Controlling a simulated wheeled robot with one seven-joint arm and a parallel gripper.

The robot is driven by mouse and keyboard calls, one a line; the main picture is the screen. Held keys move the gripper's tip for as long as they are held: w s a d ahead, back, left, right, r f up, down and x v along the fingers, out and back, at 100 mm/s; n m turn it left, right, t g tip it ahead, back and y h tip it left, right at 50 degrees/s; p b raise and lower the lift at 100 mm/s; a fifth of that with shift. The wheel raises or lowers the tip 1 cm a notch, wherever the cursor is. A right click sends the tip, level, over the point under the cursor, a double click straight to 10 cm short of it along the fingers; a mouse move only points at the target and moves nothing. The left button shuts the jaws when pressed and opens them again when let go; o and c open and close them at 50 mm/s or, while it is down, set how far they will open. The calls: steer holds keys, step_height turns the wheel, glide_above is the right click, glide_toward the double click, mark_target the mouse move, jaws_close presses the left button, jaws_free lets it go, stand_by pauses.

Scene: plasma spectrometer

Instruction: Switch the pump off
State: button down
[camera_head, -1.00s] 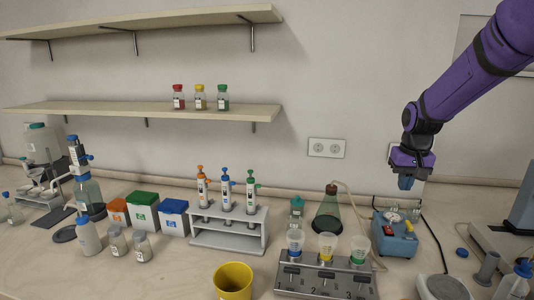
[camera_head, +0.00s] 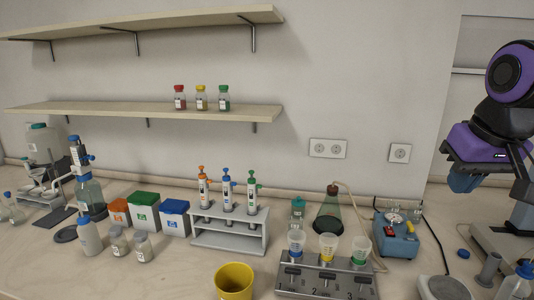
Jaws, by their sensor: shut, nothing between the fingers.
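The pump (camera_head: 396,236) is a small blue box on the bench, right of centre, with a red switch (camera_head: 390,231) on its front and a pale round part on top. I cannot tell the switch's position at this size. A tube runs near it from the dark green flask (camera_head: 329,211). My gripper (camera_head: 462,182) is at the right, above the bench and up and to the right of the pump, apart from it. Its blue fingers point down, shut and empty.
A grey manifold (camera_head: 326,280) with three funnels stands in front of the pump. A yellow cup (camera_head: 233,281) and a white pipette rack (camera_head: 230,230) are to the left. Grey equipment (camera_head: 500,244) stands at the right. Wall sockets (camera_head: 400,152) are behind.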

steer(key=s+a+t, duration=0.1)
steer(key=s, duration=0.8)
steer(key=shift+f+n, duration=0.3)
steer(key=shift+f, duration=0.05)
steer(key=w+d+m+g, duration=0.1)
steer(key=w+d+g, duration=0.25)
steer(key=w, duration=1.85)
steer(key=w+d+f+g, duration=0.1)
steer(key=w+d+f, duration=0.2)
steer(key=w+f, duration=0.5)
steer(key=w+d+f+m, duration=0.1)
steer(key=w+d+f, duration=0.2)
steer(key=w+f, duration=0.6)
steer(key=shift+w+d+g, duration=0.35)
steer(key=shift+w+d, duration=0.05)
steer(key=shift+w, duration=0.85)
